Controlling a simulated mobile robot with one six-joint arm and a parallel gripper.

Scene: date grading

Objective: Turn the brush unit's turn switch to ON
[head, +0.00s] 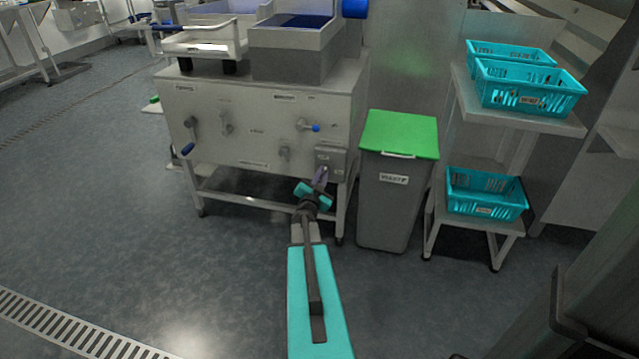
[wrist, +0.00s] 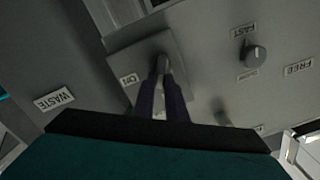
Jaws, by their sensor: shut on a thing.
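The brush unit (head: 240,125) is a pale metal cabinet on legs, with levers and labels on its front. Its turn switch sits on a small grey box (head: 330,157) at the panel's lower right. In the wrist view the switch plate (wrist: 132,52) is tilted and has a small label (wrist: 128,79) beside the fingers, seemingly OFF. My gripper (head: 321,174) reaches the box from the front. In the wrist view its two dark fingers (wrist: 163,80) are closed on the switch's grey handle (wrist: 161,64). The fingers hide part of the handle, so I cannot tell its exact angle.
A grey waste bin with a green lid (head: 400,134) stands close to the right of the unit. Turquoise crates (head: 528,88) sit on a metal rack farther right. In the wrist view a round knob (wrist: 254,56) lies near a FAST label. The floor in front is clear.

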